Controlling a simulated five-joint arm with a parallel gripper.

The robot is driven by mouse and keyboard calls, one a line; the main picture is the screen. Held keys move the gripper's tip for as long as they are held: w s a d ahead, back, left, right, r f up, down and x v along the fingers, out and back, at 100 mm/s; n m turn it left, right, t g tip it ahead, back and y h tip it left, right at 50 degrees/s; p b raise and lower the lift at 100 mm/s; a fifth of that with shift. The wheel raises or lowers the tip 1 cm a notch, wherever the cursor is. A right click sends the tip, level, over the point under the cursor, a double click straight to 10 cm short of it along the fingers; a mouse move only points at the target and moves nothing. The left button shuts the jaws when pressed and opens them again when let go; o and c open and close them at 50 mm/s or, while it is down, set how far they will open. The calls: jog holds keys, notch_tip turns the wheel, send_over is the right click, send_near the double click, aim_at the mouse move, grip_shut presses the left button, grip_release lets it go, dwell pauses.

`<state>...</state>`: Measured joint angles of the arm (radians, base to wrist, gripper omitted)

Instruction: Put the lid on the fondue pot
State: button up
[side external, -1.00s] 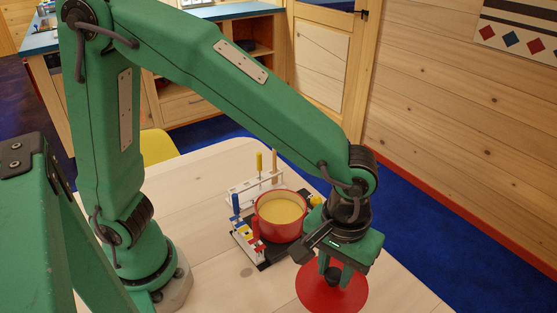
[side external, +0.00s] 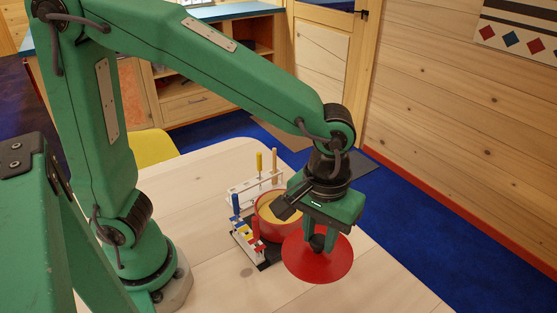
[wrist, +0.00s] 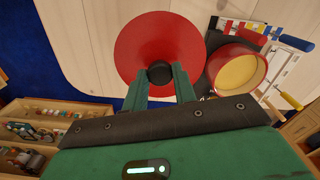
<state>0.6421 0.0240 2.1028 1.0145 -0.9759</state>
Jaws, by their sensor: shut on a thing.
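The red round lid (side external: 330,262) hangs from my gripper (side external: 318,240), which is shut on its dark knob. In the wrist view the lid (wrist: 150,40) shows whole, with the knob between the fingertips (wrist: 161,80). The red fondue pot (side external: 263,222) holds yellow fondue and stands on the table, left of and behind the lid in the side view. My gripper hides part of the pot there. In the wrist view the pot (wrist: 211,72) is right of the lid, uncovered, and the two look close to each other.
A white rack (side external: 243,190) with coloured-handled forks stands behind and left of the pot. The pale wooden table (side external: 215,285) is clear in front. A yellow chair (side external: 155,146) is at the table's far edge. Open shelves with small items (wrist: 45,130) show in the wrist view.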

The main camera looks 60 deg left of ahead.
jog(key=s+a+r, duration=0.1)
jog(key=a+r, duration=0.4)
jog(key=a, duration=0.4)
jog(key=shift+s, duration=0.4)
jog(key=w+a+f, duration=0.6)
jog(key=a+f, duration=0.1)
jog(key=a, duration=0.2)
jog(key=shift+w+a, duration=0.25)
jog(key=shift+w, duration=0.05)
jog(key=shift+f, duration=1.95)
jog(key=shift+f, duration=0.1)
jog(key=o, duration=1)
jog(key=shift+o, duration=0.2)
